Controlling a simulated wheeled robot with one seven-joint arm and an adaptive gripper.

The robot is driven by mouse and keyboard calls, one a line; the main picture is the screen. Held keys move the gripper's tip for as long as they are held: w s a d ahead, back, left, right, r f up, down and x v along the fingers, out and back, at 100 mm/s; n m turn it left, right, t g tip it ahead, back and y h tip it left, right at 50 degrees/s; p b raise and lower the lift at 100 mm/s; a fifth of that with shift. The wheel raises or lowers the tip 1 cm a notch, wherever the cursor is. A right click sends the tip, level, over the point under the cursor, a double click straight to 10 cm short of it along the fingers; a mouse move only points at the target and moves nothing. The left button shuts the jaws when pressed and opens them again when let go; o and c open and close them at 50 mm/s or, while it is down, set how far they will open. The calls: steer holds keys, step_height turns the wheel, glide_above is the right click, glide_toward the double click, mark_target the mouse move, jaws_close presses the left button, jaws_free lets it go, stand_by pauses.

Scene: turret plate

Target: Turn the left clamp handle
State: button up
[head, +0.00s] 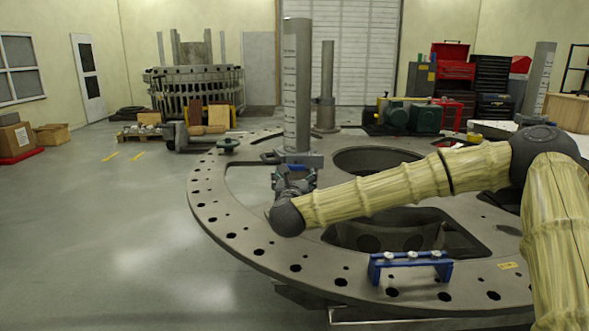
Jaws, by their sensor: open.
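A tall grey post (297,85) with scale marks stands upright on the turret plate (205,205), left of its central opening. A grey clamp block (300,158) with small bluish parts sits at the post's foot. My gripper (294,178) is open, just in front of this block, with my arm reaching in from the right. The left clamp handle cannot be clearly made out; my gripper and wrist cover part of that area. I cannot tell whether the fingers touch anything.
A blue bracket (411,268) with several pale knobs stands on the plate's near rim. A shorter grey column (326,90) stands behind the post, and another marked post (540,75) is at the right. The floor (110,235) at left is clear.

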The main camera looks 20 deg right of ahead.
mark_target(295, 170)
steer(key=shift+p+x, duration=0.55)
steer(key=shift+x, duration=2.95)
steer(key=shift+f, duration=0.15)
steer(key=c, duration=1)
